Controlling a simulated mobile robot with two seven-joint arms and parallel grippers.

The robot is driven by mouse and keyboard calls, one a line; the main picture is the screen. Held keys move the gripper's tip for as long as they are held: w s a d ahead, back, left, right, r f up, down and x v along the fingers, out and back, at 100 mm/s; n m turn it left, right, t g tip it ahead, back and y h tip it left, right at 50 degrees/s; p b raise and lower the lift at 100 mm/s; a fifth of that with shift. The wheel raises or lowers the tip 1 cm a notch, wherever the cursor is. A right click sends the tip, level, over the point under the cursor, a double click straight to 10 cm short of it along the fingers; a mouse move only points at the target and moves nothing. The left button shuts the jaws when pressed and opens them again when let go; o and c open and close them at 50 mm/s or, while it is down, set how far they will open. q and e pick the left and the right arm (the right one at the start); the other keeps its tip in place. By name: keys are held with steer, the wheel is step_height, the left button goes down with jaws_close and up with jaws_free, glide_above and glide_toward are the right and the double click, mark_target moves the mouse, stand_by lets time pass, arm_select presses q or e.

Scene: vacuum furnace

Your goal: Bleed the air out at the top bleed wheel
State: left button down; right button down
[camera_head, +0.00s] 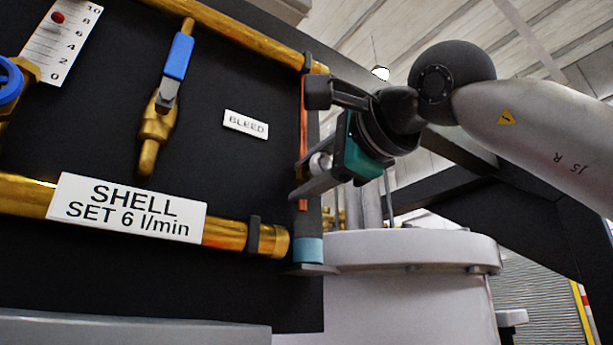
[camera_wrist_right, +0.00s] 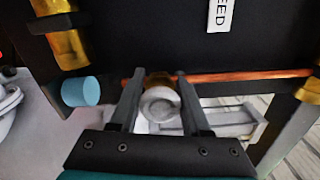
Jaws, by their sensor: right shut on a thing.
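The bleed wheel (camera_head: 320,163) is a small pale, round knob at the panel's right edge, on a thin copper pipe (camera_head: 303,115). In the right wrist view the wheel (camera_wrist_right: 160,104) sits between my two grey fingers. My right gripper (camera_head: 310,178) is shut on it, and its fingers (camera_wrist_right: 159,77) stand on either side of the wheel. The brass body behind the wheel is mostly hidden. A white "BLEED" label (camera_head: 245,124) is on the black panel left of the gripper, and shows partly in the wrist view (camera_wrist_right: 220,14). My left gripper is not in view.
A light blue cup (camera_head: 308,250) is below the copper pipe, near the brass pipe (camera_head: 230,236) with the "SHELL SET 6 l/min" sign (camera_head: 128,208). A blue-handled valve (camera_head: 179,57) hangs farther left. A large white vessel (camera_head: 410,253) stands at the lower right.

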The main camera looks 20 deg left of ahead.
stand_by(0.3)
steer(key=shift+c, duration=1.8)
jaws_free()
steer(key=shift+d, duration=0.15)
steer(key=shift+s+d, duration=0.3)
steer(key=b+v, duration=0.3)
steer(key=v, duration=1.1)
steer(key=shift+b, duration=0.3)
